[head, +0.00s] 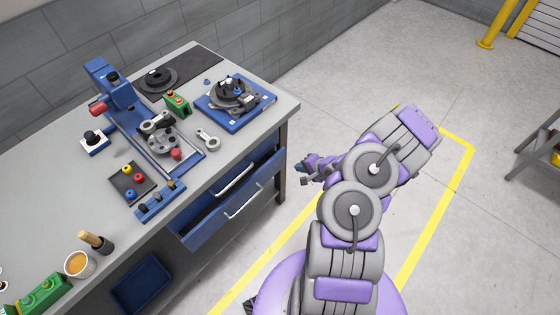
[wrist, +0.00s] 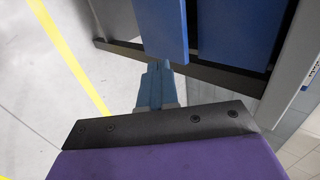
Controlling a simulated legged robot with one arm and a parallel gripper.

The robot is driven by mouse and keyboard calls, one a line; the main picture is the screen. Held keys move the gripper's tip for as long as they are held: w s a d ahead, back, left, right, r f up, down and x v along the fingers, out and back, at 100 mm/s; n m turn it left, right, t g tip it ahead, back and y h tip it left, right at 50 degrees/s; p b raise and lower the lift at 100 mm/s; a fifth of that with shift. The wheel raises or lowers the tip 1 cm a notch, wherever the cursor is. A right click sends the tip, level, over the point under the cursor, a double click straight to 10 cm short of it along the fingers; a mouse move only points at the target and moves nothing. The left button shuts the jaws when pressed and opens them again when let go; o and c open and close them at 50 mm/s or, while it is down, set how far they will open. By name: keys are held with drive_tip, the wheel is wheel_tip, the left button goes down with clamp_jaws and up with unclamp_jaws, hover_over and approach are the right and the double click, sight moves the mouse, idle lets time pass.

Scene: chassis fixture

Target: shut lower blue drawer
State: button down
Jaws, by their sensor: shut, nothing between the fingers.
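The lower blue drawer (head: 232,216) is pulled out from the grey workbench, its dark inside showing behind its front and pale bar handle. The upper blue drawer (head: 255,168) sits above it, set farther back. My gripper (head: 303,168) is to the right of the drawers in the head view, partly hidden by my arm. In the wrist view my gripper (wrist: 155,72) is shut and empty, its fingertips close to the end of a protruding blue panel (wrist: 160,25), which looks like the lower drawer's front. I cannot tell whether they touch. A second blue panel (wrist: 240,30) lies behind it.
The workbench (head: 228,68) carries a blue fixture (head: 130,110), a blue plate with dark parts (head: 233,100) and several small items. A blue bin (head: 141,283) is beneath. Open floor with yellow lines (head: 455,180) lies to the right.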

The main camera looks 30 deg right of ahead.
drive_tip(key=shift+w+a+f+b, duration=0.6)
drive_tip(key=shift+w+f, duration=0.4)
drive_tip(key=shift+w, duration=0.65)
drive_tip(key=shift+w+a+f+b, duration=0.6)
drive_tip(key=shift+w+f, duration=0.35)
drive_tip(key=shift+w, duration=0.7)
drive_tip(key=shift+w+a+f+b, duration=0.45)
drive_tip(key=shift+w+a+f, duration=0.4)
drive_tip(key=shift+w, duration=0.8)
drive_tip(key=shift+d+f, duration=0.15)
